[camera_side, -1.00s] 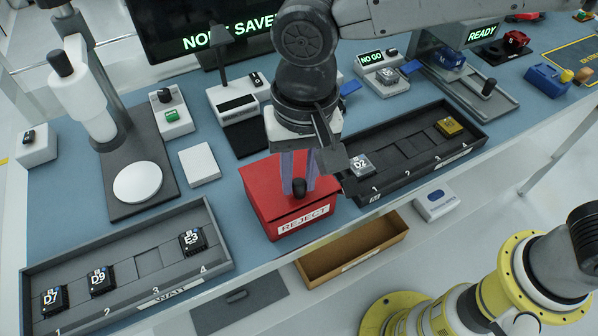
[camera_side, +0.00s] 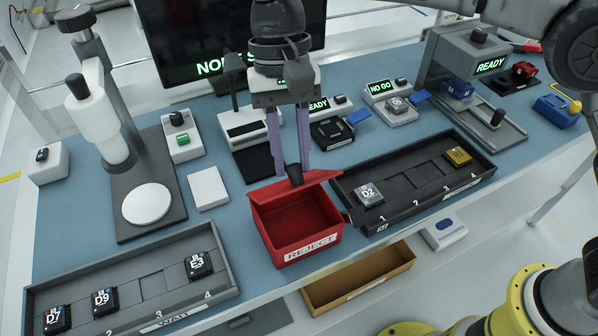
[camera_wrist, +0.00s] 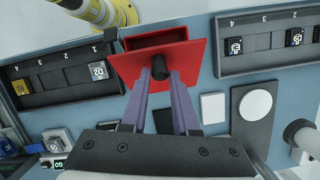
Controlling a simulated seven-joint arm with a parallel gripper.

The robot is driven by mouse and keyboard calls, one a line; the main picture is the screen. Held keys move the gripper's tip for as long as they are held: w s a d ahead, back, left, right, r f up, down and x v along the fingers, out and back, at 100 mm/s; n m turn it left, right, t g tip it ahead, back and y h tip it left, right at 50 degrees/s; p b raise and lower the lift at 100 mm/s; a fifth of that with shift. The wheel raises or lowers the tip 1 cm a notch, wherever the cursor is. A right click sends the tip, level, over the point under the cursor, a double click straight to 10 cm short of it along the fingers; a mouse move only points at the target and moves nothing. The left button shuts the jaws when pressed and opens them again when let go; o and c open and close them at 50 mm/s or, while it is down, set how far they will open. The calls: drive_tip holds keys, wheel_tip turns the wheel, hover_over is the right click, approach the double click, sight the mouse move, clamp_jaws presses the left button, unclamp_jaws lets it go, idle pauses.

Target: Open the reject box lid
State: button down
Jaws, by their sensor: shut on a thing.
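The red reject box (camera_side: 303,247) stands on the blue bench near its front edge, with a REJECT label on its front. Its red lid (camera_side: 318,179) is tilted up at the back, and the dark red inside shows with nothing seen in it. My gripper (camera_side: 294,172) is above the back of the box, its two purple fingers shut on the black lid knob (camera_side: 295,174). In the wrist view the knob (camera_wrist: 160,68) sits between the fingertips, and the lid (camera_wrist: 190,68) hides part of the box.
A dark tray (camera_side: 418,201) holding D2 and a gold part stands close to the right of the box. The WAIT tray (camera_side: 152,285) with several black parts is at the front left. A NO GO station (camera_side: 392,100) and a dark monitor (camera_side: 180,40) stand behind.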

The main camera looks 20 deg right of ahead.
drive_tip(key=w, duration=0.4)
drive_tip(key=shift+w+r, duration=0.1)
drive_tip(key=shift+r, duration=0.05)
drive_tip(key=c, duration=0.7)
unclamp_jaws()
drive_tip(key=shift+a, duration=0.1)
wheel_tip(320, 180, up, 9)
hover_over(308, 176)
drive_tip(key=s+d+r, duration=0.1)
drive_tip(key=s+d, duration=0.1)
drive_tip(key=s+d+r, duration=0.1)
drive_tip(key=s+d, duration=0.1)
drive_tip(key=s+d+r, duration=0.2)
drive_tip(key=s, duration=0.1)
drive_tip(key=shift+d, duration=0.25)
